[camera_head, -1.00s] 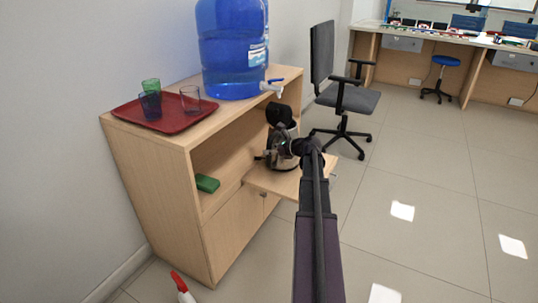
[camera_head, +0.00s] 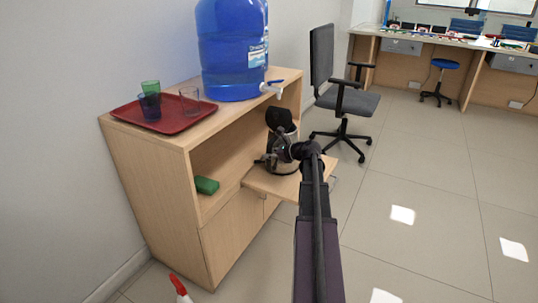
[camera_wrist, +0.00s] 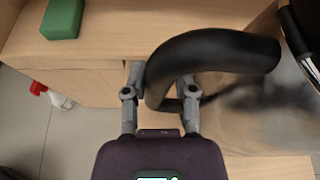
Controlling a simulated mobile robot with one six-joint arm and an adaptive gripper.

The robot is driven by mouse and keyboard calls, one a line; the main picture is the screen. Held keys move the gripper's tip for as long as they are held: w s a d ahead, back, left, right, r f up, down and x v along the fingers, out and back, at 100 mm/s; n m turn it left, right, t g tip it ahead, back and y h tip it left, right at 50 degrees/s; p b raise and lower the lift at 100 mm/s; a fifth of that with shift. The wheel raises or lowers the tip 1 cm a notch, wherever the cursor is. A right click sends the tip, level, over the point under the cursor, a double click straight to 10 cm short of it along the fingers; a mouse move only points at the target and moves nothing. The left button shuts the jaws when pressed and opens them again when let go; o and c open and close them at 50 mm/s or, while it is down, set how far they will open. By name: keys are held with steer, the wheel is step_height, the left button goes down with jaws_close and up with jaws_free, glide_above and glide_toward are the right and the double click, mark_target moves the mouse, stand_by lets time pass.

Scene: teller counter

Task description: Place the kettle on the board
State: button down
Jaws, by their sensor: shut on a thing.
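The kettle (camera_head: 285,152) is shiny metal and glass-like with a black lid tilted up. It is upright over the pull-out wooden board (camera_head: 266,184) at the cabinet's front. My gripper (camera_wrist: 163,90) is shut on the kettle's curved black handle (camera_wrist: 215,48) in the wrist view. Only an edge of the kettle body shows there, at the upper right. A dark, blurred patch lies on the board below the handle. I cannot tell whether the kettle base touches the board. In the head view my wrist hides part of the kettle and board.
A blue water bottle (camera_head: 231,50) with a tap stands on the cabinet (camera_head: 150,190), above and behind the kettle. A red tray (camera_head: 172,122) holds several glasses. A green block (camera_head: 206,185) lies on the open shelf. An office chair (camera_head: 345,98) stands behind.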

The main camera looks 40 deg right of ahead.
steer(key=shift+f, duration=0.15)
steer(key=shift+c, duration=2.1)
jaws_free()
steer(key=shift+r, duration=0.2)
steer(key=shift+r+p, duration=0.4)
steer(key=shift+p, duration=0.2)
steer(key=shift+s+d+r, duration=0.15)
steer(key=shift+s+r, duration=0.1)
steer(key=p+v, duration=0.4)
steer(key=v, duration=0.7)
steer(key=shift+s, duration=0.15)
steer(key=shift+f, duration=0.1)
